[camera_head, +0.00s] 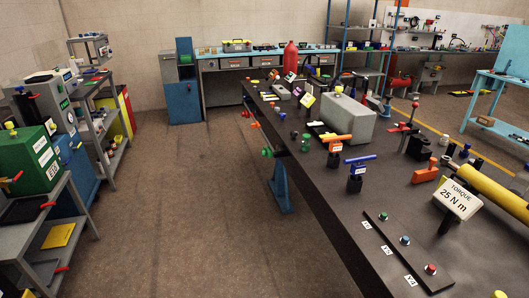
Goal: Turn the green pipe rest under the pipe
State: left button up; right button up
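A thick yellow pipe (493,190) lies at the right edge of the dark workbench, partly behind a white sign reading "TORQUE 25 N m" (459,199). I cannot make out a green rest under this pipe; its underside is mostly hidden. Small green parts show farther left: a green piece (267,152) at the bench's left edge and a small green fitting (305,142) on the bench top. I cannot tell whether either is the pipe rest. Neither of my grippers is in view.
The long dark workbench (330,210) carries a grey block (347,117), orange and blue handled valves, and a button strip (404,250) near the front. Shelves with a green box (32,160) stand at the left. The floor (190,200) between is clear.

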aim_at(267, 151)
jog(key=u, duration=0.7)
jog(key=i, duration=2.25)
jog(key=z, duration=1.35)
jog(key=i, duration=0.6)
jog(key=z, duration=0.55)
